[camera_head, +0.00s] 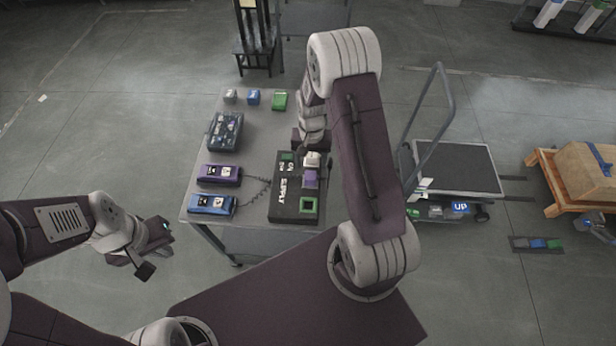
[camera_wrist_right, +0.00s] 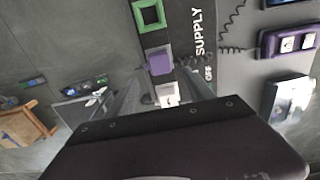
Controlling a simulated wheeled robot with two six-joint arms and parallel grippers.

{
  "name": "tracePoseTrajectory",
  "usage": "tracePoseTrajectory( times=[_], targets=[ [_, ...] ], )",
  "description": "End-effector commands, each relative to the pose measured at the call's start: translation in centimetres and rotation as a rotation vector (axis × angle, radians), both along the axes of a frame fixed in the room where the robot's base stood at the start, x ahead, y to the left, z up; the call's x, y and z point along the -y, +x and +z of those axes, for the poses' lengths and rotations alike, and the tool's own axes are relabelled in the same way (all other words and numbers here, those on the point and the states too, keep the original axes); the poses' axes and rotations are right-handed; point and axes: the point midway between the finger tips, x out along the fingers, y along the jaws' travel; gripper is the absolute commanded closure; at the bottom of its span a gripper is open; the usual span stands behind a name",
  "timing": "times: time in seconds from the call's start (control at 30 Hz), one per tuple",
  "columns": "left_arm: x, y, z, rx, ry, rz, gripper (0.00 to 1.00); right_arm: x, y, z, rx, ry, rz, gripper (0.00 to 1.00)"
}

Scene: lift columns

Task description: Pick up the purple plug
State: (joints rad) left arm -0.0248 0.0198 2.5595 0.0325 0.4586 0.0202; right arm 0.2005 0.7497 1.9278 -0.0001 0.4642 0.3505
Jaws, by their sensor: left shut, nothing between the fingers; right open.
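In the right wrist view the purple plug (camera_wrist_right: 159,62) lies just beyond the fingertips, with the white plug (camera_wrist_right: 167,95) nearer. My right gripper (camera_wrist_right: 160,84) is open and empty above the board; in the head view my arm partly hides it. Whether a finger touches a plug I cannot tell. My left gripper (camera_head: 148,262) is shut and empty, off the table's left side.
The grey table (camera_head: 258,125) also holds a purple device (camera_head: 220,174), a blue device (camera_head: 211,204), a dark box (camera_head: 225,131) and grey, blue and green blocks (camera_head: 280,100) at the back. A cart (camera_head: 455,166) stands right of the table and a chair (camera_head: 254,45) behind it.

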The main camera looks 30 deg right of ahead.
Motion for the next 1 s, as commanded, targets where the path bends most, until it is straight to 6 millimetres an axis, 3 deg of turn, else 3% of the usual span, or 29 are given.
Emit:
tracePoseTrajectory(
  times=[0.13,0.37,0.5,0.63,0.87,0.9,1.0],
  targets=[
    [0.0,0.0,1.0,0.0,0.0,0.0,1.0,-0.1,-0.1,-2.1,-0.004,0.001,0.0,0.38],
    [0.0,0.0,1.5,0.0,0.0,0.0,1.0,-0.2,-0.2,-3.3,-0.004,0.001,0.001,0.38],
    [0.0,0.0,2.9,0.0,0.0,0.0,1.0,-0.6,-0.3,-5.5,-0.005,0.001,0.002,0.38],
    [0.0,0.0,3.0,0.0,0.0,0.0,1.0,-0.6,-0.1,-7.6,-0.001,0.0,0.001,0.38],
    [0.0,0.0,3.0,0.0,0.0,0.0,1.0,-0.6,-0.1,-8.1,0.001,-0.001,0.001,0.38],
    [0.0,0.0,3.0,0.0,0.0,0.0,1.0,-0.6,-0.1,-8.0,0.001,-0.001,0.001,0.41],
    [0.0,0.0,3.0,0.0,0.0,0.0,1.0,-0.6,-0.1,-8.0,0.001,-0.001,0.001,0.69]
  ],
)
